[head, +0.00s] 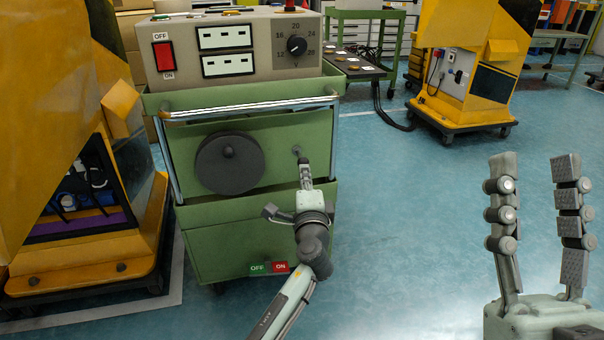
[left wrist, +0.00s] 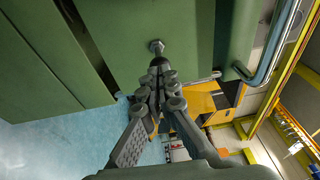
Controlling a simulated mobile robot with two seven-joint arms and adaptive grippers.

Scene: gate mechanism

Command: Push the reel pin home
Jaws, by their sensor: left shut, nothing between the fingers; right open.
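The reel pin (head: 296,151) is a small grey stub on the green front panel of the cart, right of the dark round reel (head: 222,172). In the left wrist view the pin shows as a hex-like metal head (left wrist: 156,46) on the green panel. My left gripper (head: 305,168) is shut and empty, its fingertips pointing at the pin. In the left wrist view its tips (left wrist: 160,66) are right by the pin; I cannot tell whether they touch it. My right gripper (head: 535,168) is open and empty, out to the right, away from the cart.
A metal handle bar (head: 250,107) runs across the cart above the reel. A control box (head: 230,48) with a red switch and a dial sits on top. Yellow machines (head: 60,130) stand left and back right (head: 462,80). The blue floor (head: 410,200) right of the cart is clear.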

